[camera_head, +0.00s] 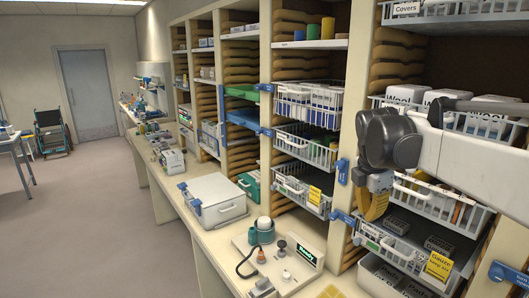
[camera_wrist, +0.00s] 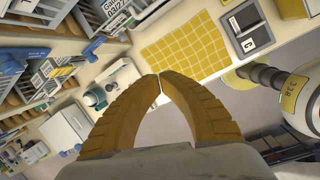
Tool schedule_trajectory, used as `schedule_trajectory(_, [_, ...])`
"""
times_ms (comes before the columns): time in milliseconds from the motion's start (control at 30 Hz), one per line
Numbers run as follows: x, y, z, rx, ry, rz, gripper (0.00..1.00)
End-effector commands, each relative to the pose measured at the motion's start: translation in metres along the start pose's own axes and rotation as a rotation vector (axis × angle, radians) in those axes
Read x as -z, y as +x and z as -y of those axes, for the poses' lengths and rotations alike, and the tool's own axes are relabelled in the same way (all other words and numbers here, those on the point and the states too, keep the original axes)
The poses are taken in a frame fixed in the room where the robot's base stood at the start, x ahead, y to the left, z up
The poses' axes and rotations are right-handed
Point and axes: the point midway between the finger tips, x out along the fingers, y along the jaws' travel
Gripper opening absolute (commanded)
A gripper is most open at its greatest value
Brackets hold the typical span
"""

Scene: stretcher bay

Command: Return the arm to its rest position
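My arm enters the head view from the right and reaches across the front of the right-hand shelf bay. My gripper (camera_head: 373,217) hangs fingers-down from the dark wrist, in front of the wire baskets and above the counter. In the wrist view, the two curved yellow ribbed fingers of my gripper (camera_wrist: 159,78) come together at their tips. Nothing shows between them, so it is shut and empty. In the head view the fingers overlap and their gap is hard to see.
Wire baskets (camera_head: 430,207) stand close behind my gripper. Below are the counter (camera_head: 215,236), a device with a green display (camera_head: 309,254) and a yellow checkered mat (camera_wrist: 195,42). A white case (camera_head: 213,190) stands farther along. The floor (camera_head: 90,215) on the left is open.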

Motion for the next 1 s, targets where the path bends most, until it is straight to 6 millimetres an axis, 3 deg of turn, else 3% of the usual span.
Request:
schedule_trajectory(267, [0.056, 0.057, 0.077, -0.105, 0.476, -0.041, 0.00])
schedule_trajectory(500, [0.132, 0.157, 0.185, -0.218, 1.172, -0.192, 0.00])
schedule_trajectory(633, [0.165, 0.210, 0.233, -0.242, 1.498, -0.297, 0.00])
schedule_trajectory(800, [0.189, 0.252, 0.266, -0.243, 1.756, -0.396, 0.00])
schedule_trajectory(1000, [0.194, 0.258, 0.273, -0.239, 1.832, -0.426, 0.00])
